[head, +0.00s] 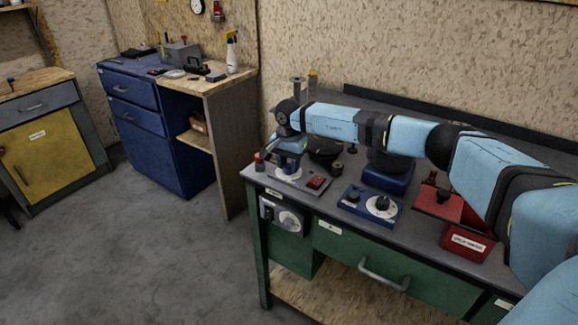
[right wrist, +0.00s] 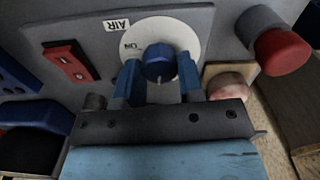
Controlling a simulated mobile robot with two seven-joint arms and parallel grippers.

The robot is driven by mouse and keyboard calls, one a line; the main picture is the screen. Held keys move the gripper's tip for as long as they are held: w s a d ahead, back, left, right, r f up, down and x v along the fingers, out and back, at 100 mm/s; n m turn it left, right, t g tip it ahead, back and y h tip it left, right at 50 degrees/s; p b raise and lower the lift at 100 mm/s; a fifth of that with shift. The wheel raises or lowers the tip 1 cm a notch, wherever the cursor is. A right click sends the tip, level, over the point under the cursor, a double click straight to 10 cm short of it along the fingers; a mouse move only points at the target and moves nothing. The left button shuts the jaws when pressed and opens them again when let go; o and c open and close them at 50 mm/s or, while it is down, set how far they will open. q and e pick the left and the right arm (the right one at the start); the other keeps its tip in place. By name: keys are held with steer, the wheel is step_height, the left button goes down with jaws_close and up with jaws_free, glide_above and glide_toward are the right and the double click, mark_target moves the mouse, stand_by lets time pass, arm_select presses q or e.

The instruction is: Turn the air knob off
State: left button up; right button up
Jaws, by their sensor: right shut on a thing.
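The air knob (right wrist: 160,62) is a blue round knob on a white dial (right wrist: 152,34) in the right wrist view. An AIR label (right wrist: 117,25) sits beside the dial, and ON is printed on the dial. My right gripper (right wrist: 159,77) is shut on the knob, one blue finger on each side. In the head view my right gripper (head: 288,164) reaches down to the grey panel (head: 283,184) at the bench's left end, and the fingers mostly hide the knob there. My left gripper is not in view.
A red switch (head: 316,182) and a red-topped post (head: 259,158) flank the dial. A blue box with a black knob (head: 382,203) and a red box (head: 466,243) stand to the right. A grey box with a dial (head: 282,215) hangs on the bench front. The floor at left is clear.

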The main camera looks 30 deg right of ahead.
mark_target(289, 165)
steer(key=shift+n, duration=0.6)
steer(key=o, duration=0.9)
steer(key=shift+r, duration=0.1)
step_height(289, 165, up, 14)
steer(key=shift+f, duration=0.1)
steer(key=shift+f, duration=0.1)
stand_by(0.3)
